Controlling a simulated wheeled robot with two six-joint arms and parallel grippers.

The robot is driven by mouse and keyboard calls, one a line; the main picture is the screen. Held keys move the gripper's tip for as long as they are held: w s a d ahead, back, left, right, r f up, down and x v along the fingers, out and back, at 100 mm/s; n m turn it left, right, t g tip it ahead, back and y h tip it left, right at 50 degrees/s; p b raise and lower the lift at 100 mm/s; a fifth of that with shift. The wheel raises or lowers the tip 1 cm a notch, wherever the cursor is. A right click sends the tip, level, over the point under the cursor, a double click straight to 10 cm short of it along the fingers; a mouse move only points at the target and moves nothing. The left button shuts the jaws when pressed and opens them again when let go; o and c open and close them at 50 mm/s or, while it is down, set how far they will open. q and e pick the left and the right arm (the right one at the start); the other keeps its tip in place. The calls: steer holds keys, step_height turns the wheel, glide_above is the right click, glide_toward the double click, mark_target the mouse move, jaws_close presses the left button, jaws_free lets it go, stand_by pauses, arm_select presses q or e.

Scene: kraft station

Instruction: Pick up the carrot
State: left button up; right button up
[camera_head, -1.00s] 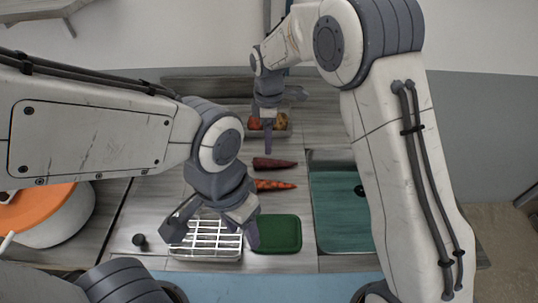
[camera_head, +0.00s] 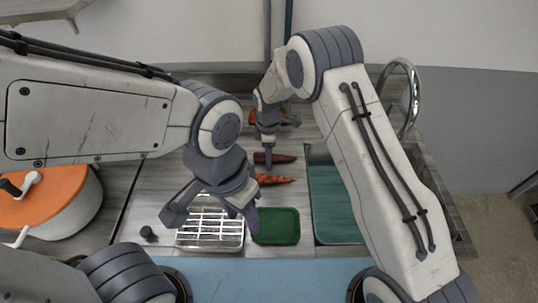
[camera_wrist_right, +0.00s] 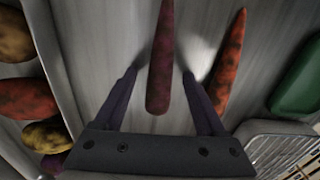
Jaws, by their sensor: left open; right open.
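Two carrots lie on the grey counter. A dark purple-red carrot (camera_head: 285,158) is farther back and an orange carrot (camera_head: 275,179) with dark patches is nearer. My right gripper (camera_wrist_right: 158,77) is open. In the right wrist view, the purple-red carrot (camera_wrist_right: 161,60) lies between its spread fingers, with no clear contact. The orange carrot (camera_wrist_right: 231,60) lies just outside the right-hand finger. In the head view, my right gripper hides part of the purple-red carrot. My left gripper (camera_head: 211,214) is open and empty above the wire rack (camera_head: 210,240).
A green tray (camera_head: 276,226) sits right of the rack. A teal sink (camera_head: 335,205) with a curved faucet (camera_head: 413,95) is to the right. A pot with an orange lid (camera_head: 45,195) stands left. Potato-like vegetables (camera_wrist_right: 25,97) lie beside my right gripper in the wrist view.

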jaws_close()
steer(key=shift+r, duration=0.15)
steer(key=shift+r+b, duration=0.25)
steer(key=shift+b, duration=0.05)
steer(key=r+b, duration=0.1)
steer(key=r, duration=0.1)
steer(key=r+b, duration=0.1)
steer(key=shift+s+d+r, duration=0.2)
steer(key=shift+s+r, duration=0.2)
steer(key=s+d+r+b, duration=0.2)
steer(key=s+d+r, duration=0.3)
steer(key=s, duration=0.4)
steer(key=shift+s+r+b, duration=0.3)
steer(key=shift+r+b, duration=0.1)
steer(key=shift+r, duration=0.3)
